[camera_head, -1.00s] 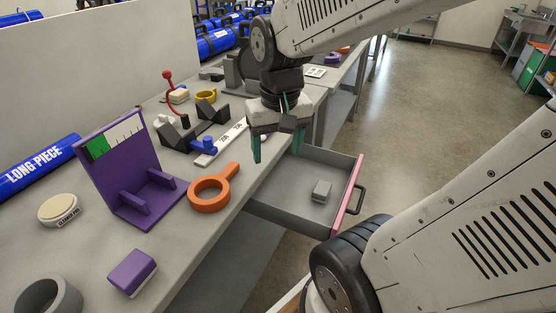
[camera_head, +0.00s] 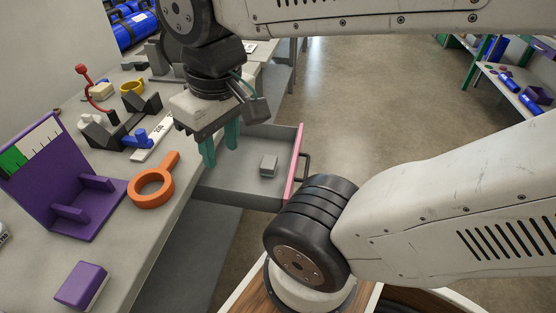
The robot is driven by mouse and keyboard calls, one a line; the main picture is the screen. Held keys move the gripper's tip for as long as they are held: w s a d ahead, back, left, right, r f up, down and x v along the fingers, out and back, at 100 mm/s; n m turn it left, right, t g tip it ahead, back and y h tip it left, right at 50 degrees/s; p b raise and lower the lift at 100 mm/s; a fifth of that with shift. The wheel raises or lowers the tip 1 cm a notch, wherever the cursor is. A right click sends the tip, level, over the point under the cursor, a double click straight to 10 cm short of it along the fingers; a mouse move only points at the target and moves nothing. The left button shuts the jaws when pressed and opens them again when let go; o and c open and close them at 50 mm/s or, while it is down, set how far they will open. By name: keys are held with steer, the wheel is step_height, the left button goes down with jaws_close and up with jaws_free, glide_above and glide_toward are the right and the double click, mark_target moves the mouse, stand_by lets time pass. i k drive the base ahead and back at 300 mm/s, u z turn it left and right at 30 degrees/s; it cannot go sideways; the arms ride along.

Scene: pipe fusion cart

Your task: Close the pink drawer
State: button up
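The pink-fronted drawer (camera_head: 295,164) is pulled out from the workbench. Its grey tray extends to the right of the bench edge. A dark handle (camera_head: 305,167) sits on the outer side of the pink front. A small grey block (camera_head: 268,165) lies inside the drawer. My gripper (camera_head: 220,150) hangs above the bench-side part of the drawer, pointing down. Its two green fingers are apart with nothing visible between them. It is left of the pink front and does not touch the handle. My arm hides part of the drawer's near front corner.
On the workbench (camera_head: 150,240) are an orange ring tool (camera_head: 153,187), a purple angled stand (camera_head: 60,185), a purple block (camera_head: 82,284), a blue piece (camera_head: 137,138) and a yellow ring (camera_head: 132,87). Open floor (camera_head: 375,105) lies right of the drawer.

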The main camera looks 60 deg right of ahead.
mark_target(235, 180)
steer(key=k, duration=1.2)
steer(key=z, duration=0.9)
steer(key=i, duration=0.95)
steer(key=z, duration=0.1)
steer(key=k, duration=0.15)
steer(key=z, duration=0.05)
